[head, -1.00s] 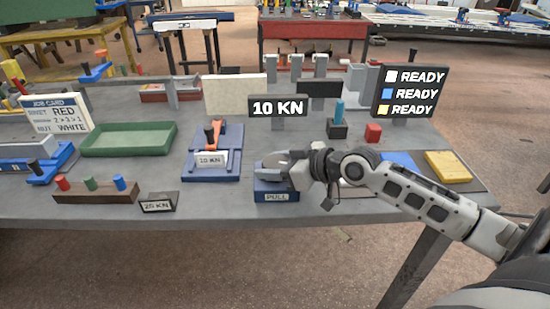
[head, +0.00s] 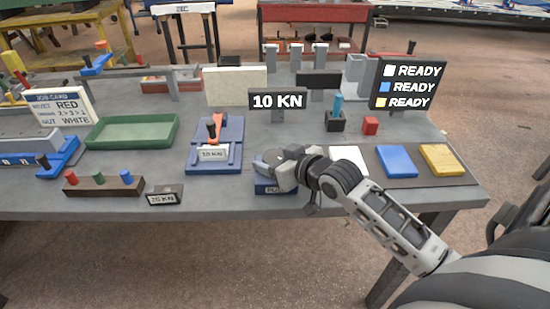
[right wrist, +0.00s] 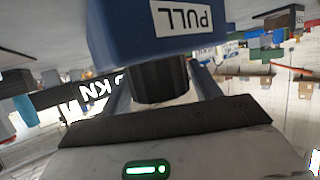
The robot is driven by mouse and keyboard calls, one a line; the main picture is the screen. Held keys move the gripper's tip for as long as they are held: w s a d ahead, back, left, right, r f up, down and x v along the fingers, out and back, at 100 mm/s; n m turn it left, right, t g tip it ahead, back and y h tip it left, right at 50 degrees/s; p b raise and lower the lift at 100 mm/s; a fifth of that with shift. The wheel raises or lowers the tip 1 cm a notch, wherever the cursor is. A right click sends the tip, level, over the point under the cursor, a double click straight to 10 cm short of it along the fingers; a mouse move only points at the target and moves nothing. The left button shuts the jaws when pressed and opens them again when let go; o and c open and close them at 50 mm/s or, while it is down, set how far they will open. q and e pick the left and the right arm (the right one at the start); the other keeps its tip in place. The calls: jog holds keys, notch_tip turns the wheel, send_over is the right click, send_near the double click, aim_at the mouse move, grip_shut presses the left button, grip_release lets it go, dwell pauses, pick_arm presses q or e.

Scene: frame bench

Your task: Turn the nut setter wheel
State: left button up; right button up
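A blue block labelled PULL (head: 262,187) stands at the front edge of the grey bench. In the right wrist view the block (right wrist: 120,38) appears upside down, with a dark ribbed cylinder (right wrist: 160,82) on it that looks like the wheel. My right gripper (head: 272,161) is at the top of the block in the head view. In the right wrist view its fingers lie close along both sides of the cylinder and appear shut on it. The gripper hides most of the wheel in the head view. My left gripper is not in view.
A blue fixture with an orange lever (head: 214,165) stands just left. A 10 KN sign (head: 278,101) and a READY board (head: 407,86) stand behind. White, blue (head: 396,160) and yellow (head: 441,159) pads lie to the right. A 25 KN sign (head: 164,196) is front left.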

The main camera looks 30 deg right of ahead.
jog(key=shift+o, duration=0.6)
jog(key=shift+s+d, duration=0.1)
jog(key=shift+s, duration=0.2)
jog(key=v, duration=1.5)
jog(key=shift+s+r+b, duration=0.15)
jog(key=shift+r+b, duration=0.05)
jog(key=shift+b, duration=0.25)
